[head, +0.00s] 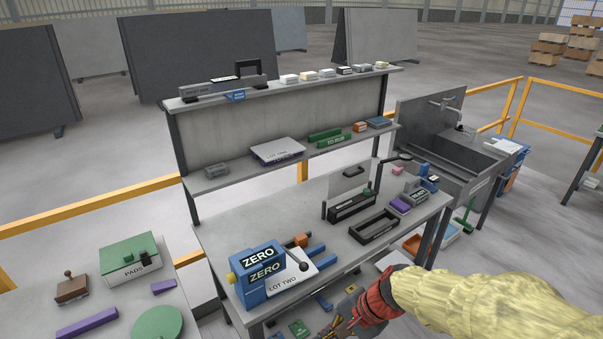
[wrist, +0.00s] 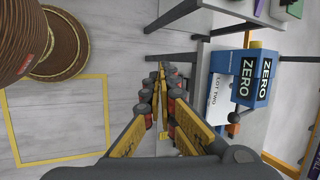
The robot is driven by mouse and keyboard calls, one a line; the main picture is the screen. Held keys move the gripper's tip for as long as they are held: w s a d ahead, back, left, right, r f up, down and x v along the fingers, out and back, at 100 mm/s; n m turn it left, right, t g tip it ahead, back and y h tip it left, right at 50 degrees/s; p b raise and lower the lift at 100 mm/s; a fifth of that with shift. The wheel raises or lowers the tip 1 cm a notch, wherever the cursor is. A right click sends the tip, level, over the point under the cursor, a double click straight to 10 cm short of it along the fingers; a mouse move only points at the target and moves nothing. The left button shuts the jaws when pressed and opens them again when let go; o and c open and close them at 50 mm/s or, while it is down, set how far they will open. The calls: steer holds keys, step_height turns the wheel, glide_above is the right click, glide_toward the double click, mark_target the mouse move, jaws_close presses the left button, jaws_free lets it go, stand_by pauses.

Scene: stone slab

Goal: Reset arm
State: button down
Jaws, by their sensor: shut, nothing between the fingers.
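My arm, in a yellow cover with a red wrist part, reaches in from the lower right of the head view. My gripper (head: 330,331) is at the bottom edge of that view, in front of the workbench, and partly cut off. In the wrist view my gripper (wrist: 160,72) points away from the camera, its yellow and dark fingers together at the tips with nothing between them. The floor is below it, and the bench with the blue ZERO block (wrist: 251,77) is to its right.
The grey workbench (head: 215,238) carries the blue ZERO block (head: 262,272), a LOT TWO sheet (head: 290,280) and black trays. A side table (head: 195,290) with a green PADS box (head: 134,262) stands left. A brown cylinder (wrist: 22,35) stands on the floor beside a yellow floor outline (wrist: 107,110).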

steer(key=s+d+r+n+t+h+b, duration=0.2)
steer(key=s+d+r+n+b, duration=0.2)
steer(key=s+d, duration=0.2)
steer(key=s+d+r+n+t+h+b, duration=0.1)
steer(key=s+d+r+n+h+b, duration=0.2)
steer(key=s+d+n+b, duration=0.2)
steer(key=shift+s+d+r+n+t, duration=0.3)
steer(key=shift+s+d+r+t, duration=0.15)
steer(key=shift+d, duration=0.45)
